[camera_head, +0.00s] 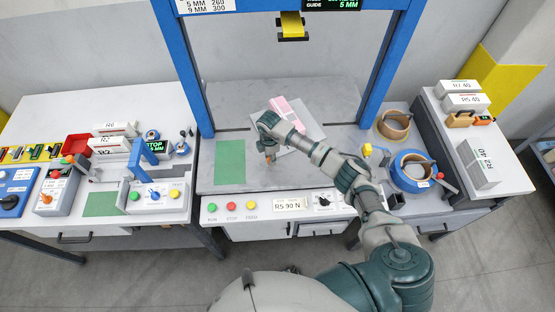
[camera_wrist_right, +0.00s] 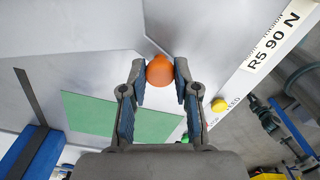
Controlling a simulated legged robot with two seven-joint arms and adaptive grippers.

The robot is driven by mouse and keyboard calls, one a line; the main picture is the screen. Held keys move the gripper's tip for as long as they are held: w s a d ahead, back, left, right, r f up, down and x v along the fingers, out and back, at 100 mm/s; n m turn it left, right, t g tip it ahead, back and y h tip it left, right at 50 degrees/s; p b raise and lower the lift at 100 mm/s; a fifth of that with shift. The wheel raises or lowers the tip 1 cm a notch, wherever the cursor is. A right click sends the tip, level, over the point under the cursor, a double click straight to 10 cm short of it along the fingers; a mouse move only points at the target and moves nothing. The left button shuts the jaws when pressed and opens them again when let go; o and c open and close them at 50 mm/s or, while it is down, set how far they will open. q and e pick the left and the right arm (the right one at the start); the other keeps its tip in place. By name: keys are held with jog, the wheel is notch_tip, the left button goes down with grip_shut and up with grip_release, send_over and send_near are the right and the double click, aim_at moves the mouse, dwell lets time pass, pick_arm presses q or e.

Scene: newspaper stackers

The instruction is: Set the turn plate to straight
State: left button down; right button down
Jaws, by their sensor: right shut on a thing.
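The turn plate (camera_head: 312,127) is a flat light-grey plate on the grey table under the blue frame. It sits turned at an angle to the table edges, with a pink and white stack (camera_head: 287,112) on it. An orange ball knob (camera_wrist_right: 160,70) lies between the fingertips of my right gripper (camera_wrist_right: 160,76), which is shut on it. In the head view my right gripper (camera_head: 268,152) points down near the plate's left side, and its hand and forearm hide part of the plate. My left gripper is not in view.
A green patch (camera_head: 229,162) lies left of the gripper. A front panel has buttons (camera_head: 231,206) and a label reading R5 90 N (camera_head: 290,204). Blue posts (camera_head: 187,75) stand at the sides. Strap rolls (camera_head: 410,170) sit on the right.

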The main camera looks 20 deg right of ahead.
jog(key=shift+w+a+m+b, duration=0.6)
jog(key=shift+w+a+m, duration=0.1)
jog(key=shift+w+a, duration=0.35)
jog(key=shift+w+a+m+b, duration=0.65)
jog(key=shift+w+m, duration=0.05)
jog(key=shift+w, duration=0.25)
jog(key=shift+w+a+m+b, duration=0.6)
jog(key=shift+w+b, duration=0.1)
jog(key=shift+w, duration=0.2)
jog(key=shift+r, duration=0.2)
jog(key=shift+w+r, duration=0.1)
jog(key=shift+w, duration=0.05)
jog(key=c, duration=1.1)
grip_release()
jog(key=shift+o, duration=1.3)
jog(key=shift+a, duration=0.1)
jog(key=shift+w+f, duration=0.1)
jog(key=shift+f, duration=0.15)
